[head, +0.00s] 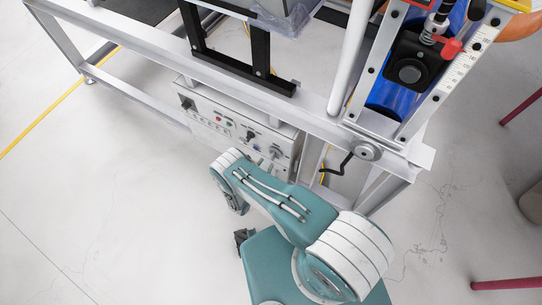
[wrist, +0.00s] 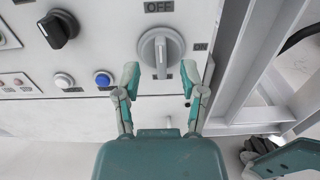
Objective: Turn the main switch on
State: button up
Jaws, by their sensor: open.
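The main switch (wrist: 160,48) is a grey rotary knob with a bar handle on the pale control panel, central in the wrist view. Its bar stands vertical, in line with the OFF label (wrist: 159,6) above it. An ON label (wrist: 200,46) is to its right. My gripper (wrist: 160,77) is open, with one finger on each side of the lower end of the bar. I cannot tell whether the fingers touch it. In the head view the control panel (head: 207,123) is under the frame, and my arm hides the gripper.
A black knob (wrist: 59,29), a white button (wrist: 63,80) and a blue button (wrist: 103,78) are left of the switch. A metal frame post (wrist: 245,60) stands close on the right. In the head view, a metal beam (head: 150,50) runs above the panel. The floor at left is clear.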

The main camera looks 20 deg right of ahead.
aim_at(272, 156)
jog(key=x, duration=0.4)
jog(key=shift+w+d, duration=0.3)
grip_shut()
